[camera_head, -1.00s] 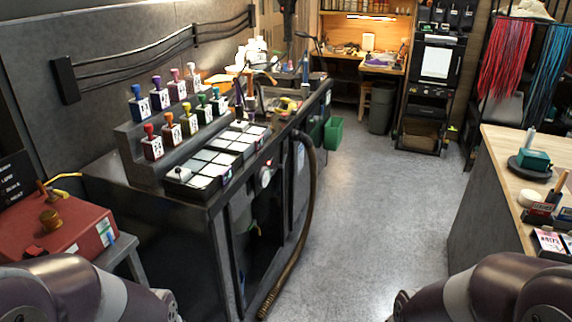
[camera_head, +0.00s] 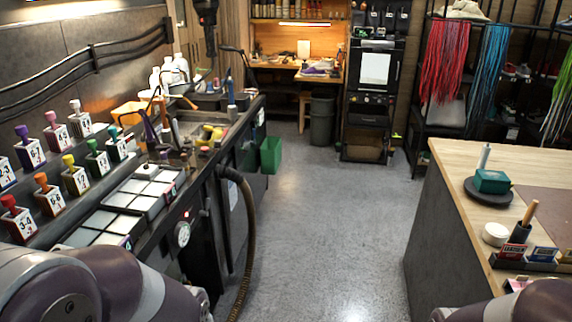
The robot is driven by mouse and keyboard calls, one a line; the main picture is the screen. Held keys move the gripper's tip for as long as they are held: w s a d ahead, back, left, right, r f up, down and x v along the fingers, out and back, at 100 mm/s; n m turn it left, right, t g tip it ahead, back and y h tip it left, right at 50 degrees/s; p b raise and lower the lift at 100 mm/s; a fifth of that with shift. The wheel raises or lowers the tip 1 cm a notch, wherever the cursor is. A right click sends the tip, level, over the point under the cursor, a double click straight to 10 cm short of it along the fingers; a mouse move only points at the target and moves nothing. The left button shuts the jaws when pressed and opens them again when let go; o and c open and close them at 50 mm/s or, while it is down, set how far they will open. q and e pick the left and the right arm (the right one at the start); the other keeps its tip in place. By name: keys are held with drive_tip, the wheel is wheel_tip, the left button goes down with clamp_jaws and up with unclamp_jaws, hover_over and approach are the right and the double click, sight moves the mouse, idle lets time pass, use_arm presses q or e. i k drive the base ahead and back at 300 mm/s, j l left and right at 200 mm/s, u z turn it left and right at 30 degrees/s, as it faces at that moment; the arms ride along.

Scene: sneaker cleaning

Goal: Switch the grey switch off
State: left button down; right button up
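I cannot make out a grey switch for certain. On the front of the dark workbench (camera_head: 205,205) at the left there is a round pale dial or knob (camera_head: 183,234). A small lit red light (camera_head: 186,215) sits just above it. Both are too small to read a setting. Neither of my grippers shows in the head view. Only my arm links are visible, at the lower left and the lower right corners, and they cover part of the bench's near end.
Colored-handled stampers (camera_head: 76,178) and pale-topped trays (camera_head: 120,205) stand on the bench. A brown hose (camera_head: 248,250) hangs from its side to the floor. A green bin (camera_head: 271,155) stands beyond. A wood-topped counter (camera_head: 455,160) is at right. The grey floor (camera_head: 320,220) between is clear.

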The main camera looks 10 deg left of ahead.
sight(201, 213)
drive_tip(key=i+l, duration=0.15)
drive_tip(key=i, duration=0.8)
drive_tip(key=i+l, duration=0.15)
drive_tip(key=i, duration=0.75)
drive_tip(key=i+l+u, duration=0.1)
drive_tip(key=i+u, duration=0.35)
drive_tip(key=i+l+u, duration=0.2)
drive_tip(key=u, duration=0.25)
drive_tip(key=i+l+u, duration=0.5)
drive_tip(key=l+u, duration=0.2)
drive_tip(key=u, duration=0.15)
drive_tip(key=i+l+u, duration=0.1)
drive_tip(key=l+u, duration=0.15)
drive_tip(key=i+l+u, duration=0.2)
drive_tip(key=l, duration=0.25)
drive_tip(key=l+u, duration=0.25)
drive_tip(key=k+l, duration=0.05)
drive_tip(key=l, duration=0.05)
